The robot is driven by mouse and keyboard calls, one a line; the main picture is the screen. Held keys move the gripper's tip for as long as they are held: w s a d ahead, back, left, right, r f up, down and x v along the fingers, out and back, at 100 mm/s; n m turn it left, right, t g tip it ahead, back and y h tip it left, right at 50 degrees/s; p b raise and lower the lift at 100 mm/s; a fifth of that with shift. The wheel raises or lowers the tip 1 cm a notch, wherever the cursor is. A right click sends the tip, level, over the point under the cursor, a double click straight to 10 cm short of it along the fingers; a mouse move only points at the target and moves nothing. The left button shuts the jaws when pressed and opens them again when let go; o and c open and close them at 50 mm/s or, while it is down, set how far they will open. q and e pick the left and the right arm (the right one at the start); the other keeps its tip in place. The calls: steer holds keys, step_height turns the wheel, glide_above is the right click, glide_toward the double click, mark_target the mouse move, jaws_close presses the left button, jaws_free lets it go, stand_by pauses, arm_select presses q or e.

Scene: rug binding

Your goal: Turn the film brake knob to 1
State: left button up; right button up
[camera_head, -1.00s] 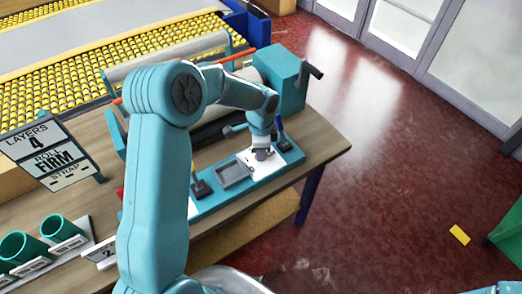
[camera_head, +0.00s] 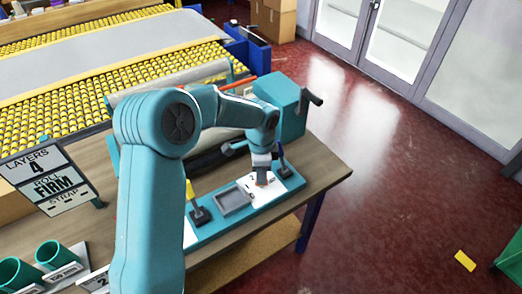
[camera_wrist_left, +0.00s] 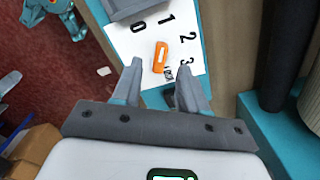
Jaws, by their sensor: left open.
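The film brake knob (camera_wrist_left: 160,56) is small, orange and elongated, with a pale mark on it. It sits on a white dial plate (camera_wrist_left: 145,39) printed 0, 1, 2 and 3. In the left wrist view, my left gripper (camera_wrist_left: 160,68) is open, its fingertips at the near end of the knob, one on each side. Whether they touch it I cannot tell. In the head view, my left gripper (camera_head: 263,172) points down over the dial plate (camera_head: 277,191) and mostly hides the knob. My right gripper is not in view.
The teal panel also holds a grey tray (camera_head: 235,200) and two upright levers, one yellow-tipped (camera_head: 199,213) and one dark (camera_head: 284,168). A teal box with a crank (camera_head: 283,100) stands behind. A sign (camera_head: 47,180) and green cups (camera_head: 52,253) stand at left.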

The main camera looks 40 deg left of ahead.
arm_select(q)
step_height(320, 180, up, 13)
stand_by(0.8)
